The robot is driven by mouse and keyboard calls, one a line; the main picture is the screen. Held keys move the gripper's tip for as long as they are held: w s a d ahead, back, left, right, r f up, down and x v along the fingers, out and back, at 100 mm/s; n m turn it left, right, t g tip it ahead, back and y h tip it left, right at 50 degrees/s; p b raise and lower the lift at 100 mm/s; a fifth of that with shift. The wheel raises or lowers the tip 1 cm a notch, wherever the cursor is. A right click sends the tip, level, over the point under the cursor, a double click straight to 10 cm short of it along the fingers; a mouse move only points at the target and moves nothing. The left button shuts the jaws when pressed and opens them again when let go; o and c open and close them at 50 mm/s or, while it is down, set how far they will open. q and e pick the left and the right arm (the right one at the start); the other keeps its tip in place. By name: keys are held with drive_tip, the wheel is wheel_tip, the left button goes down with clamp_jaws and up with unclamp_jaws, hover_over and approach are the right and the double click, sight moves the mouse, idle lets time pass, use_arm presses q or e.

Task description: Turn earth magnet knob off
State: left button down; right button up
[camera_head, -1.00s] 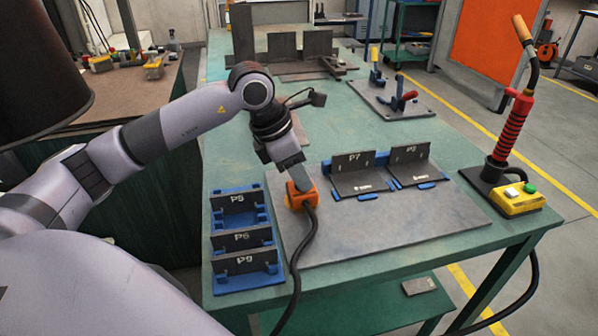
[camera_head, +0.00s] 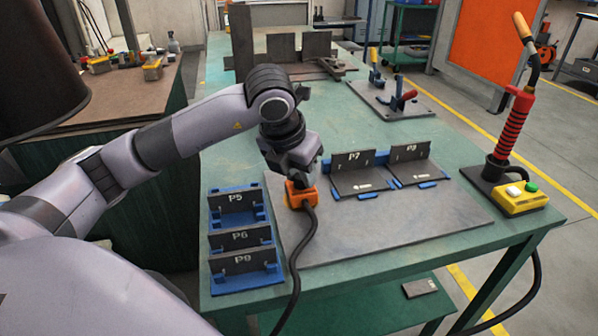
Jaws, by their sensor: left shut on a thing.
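The earth magnet (camera_head: 299,197) is an orange block with a black cable, sitting on the grey steel plate (camera_head: 400,230) near its left edge. My left gripper (camera_head: 291,178) comes down from above onto the top of the magnet and is shut on its knob. The knob itself is hidden by the gripper, so its on or off position does not show. My right gripper is not in view.
A blue rack (camera_head: 247,284) with dark plates P5, P6 and P9 stands left of the magnet. Plates P7 (camera_head: 355,172) and P8 (camera_head: 410,165) sit in blue fixtures to the right. A red torch (camera_head: 513,125) stands beside a yellow button box (camera_head: 521,199).

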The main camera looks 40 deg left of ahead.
sight(292, 196)
use_arm(q)
drive_tip(key=shift+n, duration=0.3)
drive_tip(key=c, duration=0.9)
unclamp_jaws()
drive_tip(key=shift+o, duration=0.2)
drive_tip(key=shift+r, duration=0.15)
drive_tip(key=v, duration=0.7)
drive_tip(key=shift+p, duration=0.35)
drive_tip(key=shift+d, duration=0.1)
